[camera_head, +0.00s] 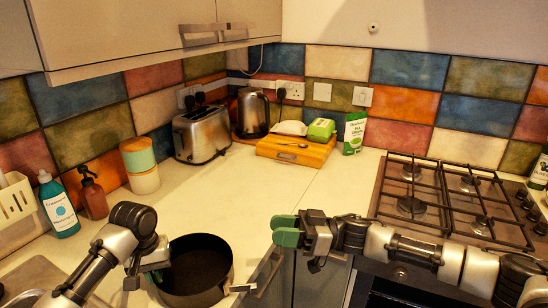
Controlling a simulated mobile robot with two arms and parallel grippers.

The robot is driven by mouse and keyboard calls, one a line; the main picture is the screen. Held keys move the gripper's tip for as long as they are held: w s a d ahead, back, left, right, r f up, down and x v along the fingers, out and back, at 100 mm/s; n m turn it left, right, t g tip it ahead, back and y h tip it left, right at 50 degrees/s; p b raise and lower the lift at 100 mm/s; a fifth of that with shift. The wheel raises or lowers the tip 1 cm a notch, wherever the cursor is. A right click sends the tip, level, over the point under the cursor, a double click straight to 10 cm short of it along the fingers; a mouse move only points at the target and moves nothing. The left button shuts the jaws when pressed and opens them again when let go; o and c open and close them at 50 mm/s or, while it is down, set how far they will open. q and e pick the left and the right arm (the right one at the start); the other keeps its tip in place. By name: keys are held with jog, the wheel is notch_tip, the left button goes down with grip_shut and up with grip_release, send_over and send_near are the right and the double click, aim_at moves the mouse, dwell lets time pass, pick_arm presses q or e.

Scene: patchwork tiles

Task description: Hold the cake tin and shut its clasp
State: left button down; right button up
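The cake tin (232,272) is dark inside, round and open at the top, near the counter's front edge. Its clasp (243,288) sticks out from the right side of its wall, apart from the wall at its outer end. My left gripper (152,276) is at the tin's left rim, pointing down. Its fingertips are mostly hidden, so I cannot tell whether it grips the wall. My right gripper (286,230) is to the upper right of the tin, apart from it and from the clasp. Its green fingertips lie together with nothing seen between them.
A toaster (202,134), kettle (252,113) and wooden box (295,150) stand at the back. Bottles (58,205) and a canister (140,165) stand at left. A gas hob (412,206) is at right. The counter's middle is clear.

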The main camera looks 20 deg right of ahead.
notch_tip(320, 180, up, 16)
jog(key=w+m+t+y, duration=0.2)
jog(key=m, duration=0.3)
jog(key=shift+w+a+f+t, duration=0.15)
jog(key=shift+w+a+t, duration=0.1)
jog(key=shift+a+t, duration=0.2)
